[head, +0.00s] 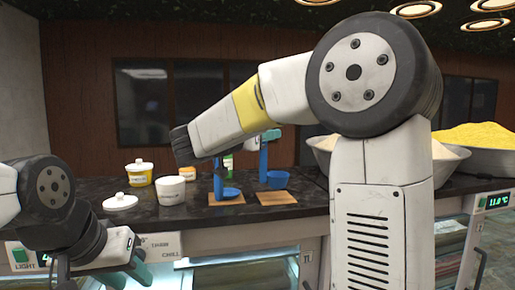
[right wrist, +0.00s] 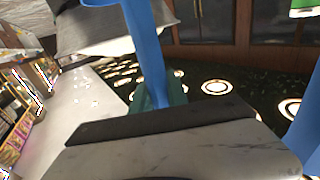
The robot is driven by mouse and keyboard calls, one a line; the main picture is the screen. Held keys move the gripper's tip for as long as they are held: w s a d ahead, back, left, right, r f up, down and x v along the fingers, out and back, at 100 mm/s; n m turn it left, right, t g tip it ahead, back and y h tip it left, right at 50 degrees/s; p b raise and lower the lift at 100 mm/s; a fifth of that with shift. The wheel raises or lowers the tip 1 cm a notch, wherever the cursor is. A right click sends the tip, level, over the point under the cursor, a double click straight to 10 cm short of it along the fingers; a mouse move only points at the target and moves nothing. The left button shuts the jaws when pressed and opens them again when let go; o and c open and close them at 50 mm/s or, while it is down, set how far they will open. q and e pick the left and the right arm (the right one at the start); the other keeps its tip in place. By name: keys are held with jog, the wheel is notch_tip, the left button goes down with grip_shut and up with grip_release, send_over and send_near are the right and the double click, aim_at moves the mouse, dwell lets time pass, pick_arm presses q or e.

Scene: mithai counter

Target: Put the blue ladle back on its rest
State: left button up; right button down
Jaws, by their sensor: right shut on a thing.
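A blue ladle (head: 264,162) with an upright handle and a round bowl stands over the right wooden board (head: 278,198). My right gripper (head: 267,137) is shut on the top of its handle; my forearm hides part of the gripper. The right wrist view shows the blue handle (right wrist: 148,55) against a teal finger (right wrist: 158,98). A second blue upright piece with a shallow dish (head: 231,192) stands on the left wooden board (head: 226,200). I cannot tell which is the rest. My left gripper (head: 138,262) is low at the counter's front, its jaw gap unclear.
Metal bowls with pale grain (head: 440,152) and yellow grain (head: 480,136) are at the right. My right arm crosses the view.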

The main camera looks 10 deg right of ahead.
jog(key=shift+w+f, duration=0.3)
jog(key=shift+f, duration=0.3)
jog(key=shift+w+f, duration=0.3)
jog(key=shift+f, duration=0.3)
jog(key=shift+w+f, duration=0.3)
jog(key=shift+f, duration=0.3)
jog(key=shift+f, duration=0.2)
jog(key=c, duration=1.3)
grip_release()
